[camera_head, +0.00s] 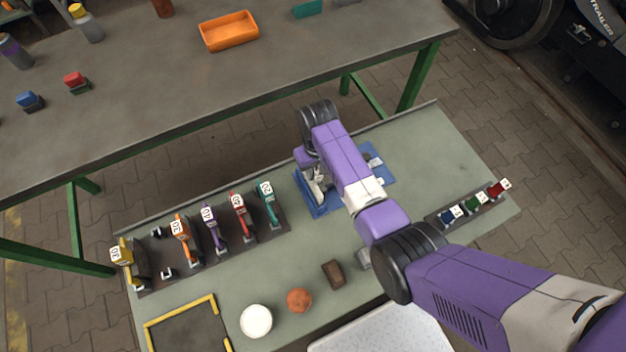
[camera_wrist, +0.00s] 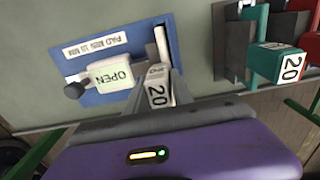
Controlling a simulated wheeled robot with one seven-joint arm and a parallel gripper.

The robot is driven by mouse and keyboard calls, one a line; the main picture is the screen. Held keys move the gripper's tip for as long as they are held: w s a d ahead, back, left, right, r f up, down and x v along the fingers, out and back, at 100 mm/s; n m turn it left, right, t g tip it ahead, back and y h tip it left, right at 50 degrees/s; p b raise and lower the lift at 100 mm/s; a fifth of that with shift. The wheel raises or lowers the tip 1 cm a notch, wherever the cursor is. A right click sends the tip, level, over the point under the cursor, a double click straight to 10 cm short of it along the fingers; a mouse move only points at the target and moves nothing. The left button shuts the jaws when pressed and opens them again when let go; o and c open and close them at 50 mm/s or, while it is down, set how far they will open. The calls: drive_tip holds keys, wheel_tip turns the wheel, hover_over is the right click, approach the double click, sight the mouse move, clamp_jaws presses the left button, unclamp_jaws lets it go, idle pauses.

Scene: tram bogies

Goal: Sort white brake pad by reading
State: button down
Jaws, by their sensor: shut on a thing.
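My gripper (camera_wrist: 158,75) is shut on a white piece with a "20" label (camera_wrist: 158,95), held beside a blue fixture (camera_wrist: 125,62). I cannot tell for sure whether this piece is the white brake pad.
A dark rack (camera_head: 288,218) left of the fixture holds several coloured, numbered pieces, including a teal "20" (camera_head: 269,203). Three labelled blocks (camera_head: 477,203) stand at right. A white disc (camera_head: 256,321), brown ball (camera_head: 299,300) and brown block (camera_head: 333,274) lie in front.

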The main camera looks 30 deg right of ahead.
drive_tip(key=shift+d+r, duration=0.15)
drive_tip(key=shift+d, duration=0.15)
drive_tip(key=shift+w+r+p, duration=0.1)
drive_tip(key=shift+r+p, duration=2.4)
drive_tip(key=shift+p, duration=0.05)
drive_tip(key=shift+a+r+p, duration=0.15)
drive_tip(key=shift+r+p, duration=2.2)
drive_tip(key=shift+r, duration=0.05)
drive_tip(key=shift+f, duration=0.1)
